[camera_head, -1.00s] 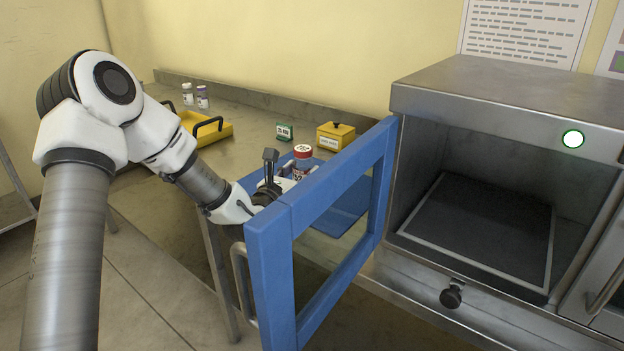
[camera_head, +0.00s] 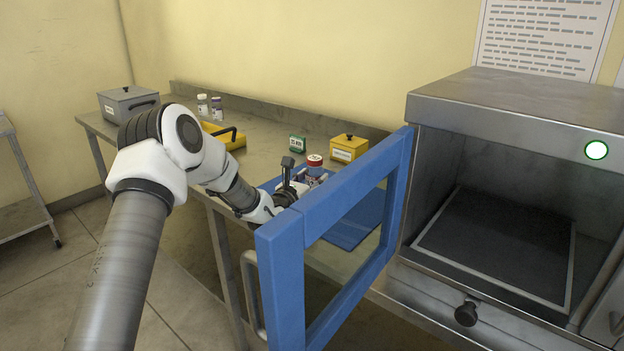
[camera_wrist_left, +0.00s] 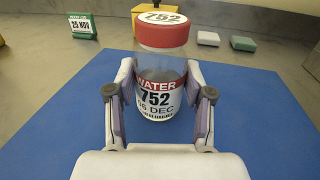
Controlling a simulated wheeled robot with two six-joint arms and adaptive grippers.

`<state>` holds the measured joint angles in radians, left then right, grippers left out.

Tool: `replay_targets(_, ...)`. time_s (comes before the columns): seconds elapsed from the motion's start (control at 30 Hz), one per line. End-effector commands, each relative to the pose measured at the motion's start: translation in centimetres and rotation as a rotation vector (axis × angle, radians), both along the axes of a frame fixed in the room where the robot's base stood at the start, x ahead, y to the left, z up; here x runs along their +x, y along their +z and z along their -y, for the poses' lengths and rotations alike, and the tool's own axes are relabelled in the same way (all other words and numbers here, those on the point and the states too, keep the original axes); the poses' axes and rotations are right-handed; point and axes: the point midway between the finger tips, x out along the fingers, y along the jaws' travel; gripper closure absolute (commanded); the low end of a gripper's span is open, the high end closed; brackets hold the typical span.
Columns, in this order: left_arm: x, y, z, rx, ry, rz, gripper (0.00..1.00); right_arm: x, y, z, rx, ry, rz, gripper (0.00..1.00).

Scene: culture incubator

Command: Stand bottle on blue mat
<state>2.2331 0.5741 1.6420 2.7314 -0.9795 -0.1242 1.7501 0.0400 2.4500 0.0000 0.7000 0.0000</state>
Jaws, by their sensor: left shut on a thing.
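The bottle (camera_wrist_left: 160,95) is clear with a red cap and a label reading WATER, 752 and a DEC date. It is upright over the blue mat (camera_wrist_left: 55,125); I cannot tell whether its base touches the mat. My left gripper (camera_wrist_left: 160,100) is shut on the bottle, one finger on each side. In the head view the bottle's red cap (camera_head: 315,160) shows above my left gripper (camera_head: 306,181), and the blue mat (camera_head: 355,229) shows partly behind the open door frame. My right gripper is not in view.
The open blue door (camera_head: 282,275) of the steel incubator (camera_head: 510,100) stands in front of the mat. A yellow box (camera_head: 348,149), a green date sign (camera_head: 297,144), a yellow tray (camera_head: 226,136) and a grey box (camera_head: 128,103) are on the bench. Two small bottles (camera_head: 209,106) stand at the back.

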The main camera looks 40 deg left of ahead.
Motion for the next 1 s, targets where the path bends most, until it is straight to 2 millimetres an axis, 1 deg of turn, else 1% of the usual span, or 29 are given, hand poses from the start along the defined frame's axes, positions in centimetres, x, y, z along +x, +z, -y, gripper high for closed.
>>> replay_targets(0.03,0.0,-0.4,0.0,0.0,0.0,0.0,0.92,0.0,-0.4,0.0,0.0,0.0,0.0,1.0)
replay_targets(0.07,0.0,-0.2,0.0,0.0,0.0,0.0,0.37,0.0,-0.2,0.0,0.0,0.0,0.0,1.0)
replay_targets(0.1,0.0,-0.2,0.0,0.0,0.0,0.0,0.23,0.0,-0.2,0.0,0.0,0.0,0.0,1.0)
replay_targets(0.4,0.0,-0.1,0.0,0.0,0.0,0.0,0.23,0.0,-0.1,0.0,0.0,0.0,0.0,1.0)
replay_targets(0.5,0.0,0.6,0.0,0.0,0.0,0.0,0.23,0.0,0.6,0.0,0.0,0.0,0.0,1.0)
replay_targets(0.53,-0.4,0.3,0.0,-0.002,0.001,-0.002,0.23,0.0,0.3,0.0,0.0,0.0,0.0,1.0)
replay_targets(0.67,-3.0,0.2,0.3,-0.007,0.002,-0.002,0.23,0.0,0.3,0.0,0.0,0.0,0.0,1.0)
replay_targets(0.8,-6.8,0.3,0.7,-0.009,0.001,-0.001,0.23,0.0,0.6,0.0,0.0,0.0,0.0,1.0)
replay_targets(0.9,-9.2,0.3,1.0,-0.009,0.001,0.0,0.23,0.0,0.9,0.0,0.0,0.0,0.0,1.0)
replay_targets(1.0,-10.9,0.3,1.2,-0.006,0.002,-0.001,0.23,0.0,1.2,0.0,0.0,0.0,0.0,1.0)
